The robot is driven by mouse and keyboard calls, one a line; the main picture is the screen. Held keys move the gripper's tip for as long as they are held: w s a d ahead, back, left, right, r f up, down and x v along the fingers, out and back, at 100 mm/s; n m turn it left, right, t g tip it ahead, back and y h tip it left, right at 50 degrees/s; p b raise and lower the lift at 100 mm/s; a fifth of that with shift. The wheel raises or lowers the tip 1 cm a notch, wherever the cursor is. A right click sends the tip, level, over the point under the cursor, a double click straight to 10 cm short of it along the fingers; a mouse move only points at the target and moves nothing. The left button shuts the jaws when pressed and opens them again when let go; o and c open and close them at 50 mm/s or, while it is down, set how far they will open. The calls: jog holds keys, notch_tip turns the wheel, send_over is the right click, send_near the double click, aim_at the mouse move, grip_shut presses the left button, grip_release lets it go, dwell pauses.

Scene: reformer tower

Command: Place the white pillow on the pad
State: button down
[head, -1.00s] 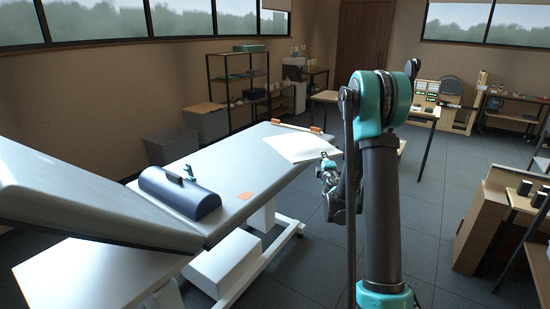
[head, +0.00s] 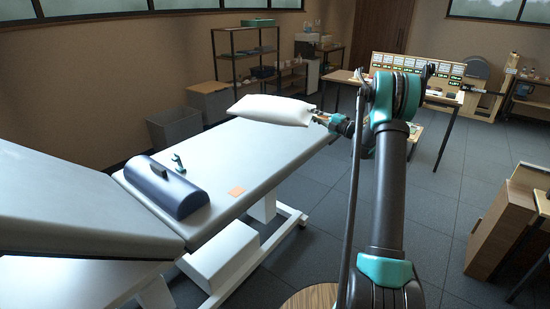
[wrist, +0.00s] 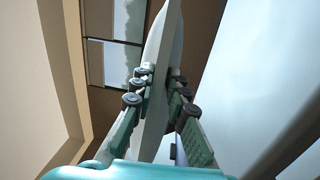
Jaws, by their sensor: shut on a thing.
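The white pillow (head: 270,109) is in my gripper (head: 325,119), held by its right end above the far end of the treatment table. In the wrist view the pillow (wrist: 163,45) stands edge-on between the two fingers of my gripper (wrist: 162,88), which are shut on it. The table's pale padded top (head: 255,150) is flat. I cannot tell which of these surfaces is the pad.
A dark blue half-round bolster (head: 165,188) lies across the table, with a small teal-handled thing (head: 179,163) beside it. The raised backrest (head: 75,200) is at left. Grey bins (head: 175,125) and a shelf (head: 245,55) stand behind. The table's middle is clear.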

notch_tip(320, 180, down, 20)
jog(key=g, duration=0.1)
jog(key=shift+s+d+r+n, duration=0.2)
jog(key=shift+s+d+n, duration=0.1)
jog(key=shift+n, duration=0.1)
dwell(0.3)
jog(key=c, duration=1.5)
grip_release()
jog(key=shift+f, duration=0.15)
